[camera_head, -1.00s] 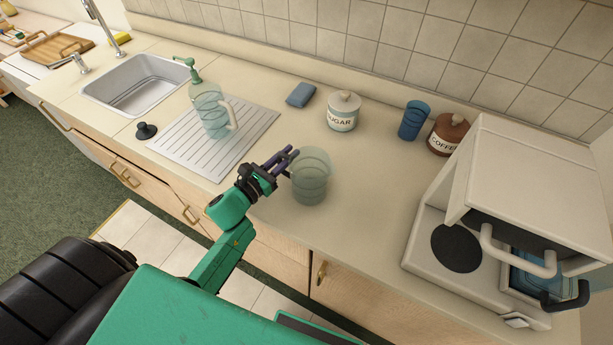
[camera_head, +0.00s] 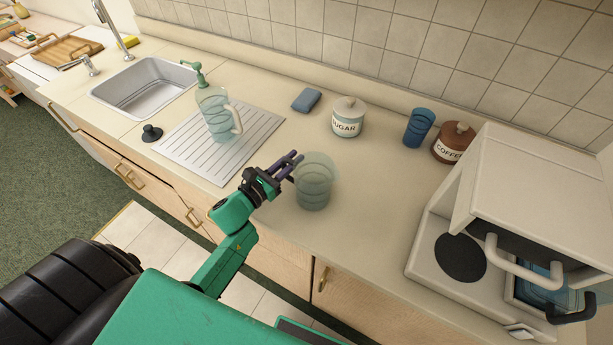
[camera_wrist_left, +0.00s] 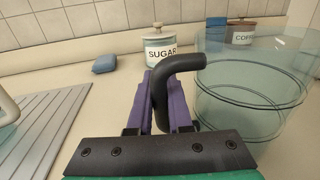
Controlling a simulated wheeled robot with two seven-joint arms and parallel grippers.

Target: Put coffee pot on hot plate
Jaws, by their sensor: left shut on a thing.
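The coffee pot, a clear glass pot (camera_head: 314,182) with a black handle, is at the middle of the counter. My left gripper (camera_head: 286,165) is shut on its handle. In the left wrist view the bent black handle (camera_wrist_left: 172,84) sits between the purple fingers of the gripper (camera_wrist_left: 160,105), with the glass body (camera_wrist_left: 250,100) to the right. The pot looks upright; I cannot tell whether its base touches the counter. The hot plate, a black disc (camera_head: 460,258), lies bare on the white appliance at the right. My right gripper is not in view.
A white box-like top (camera_head: 545,200) with a white handle overhangs beside the hot plate. Sugar jar (camera_head: 347,118), blue cup (camera_head: 419,128) and coffee jar (camera_head: 452,142) stand at the back. The counter between pot and appliance is clear.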

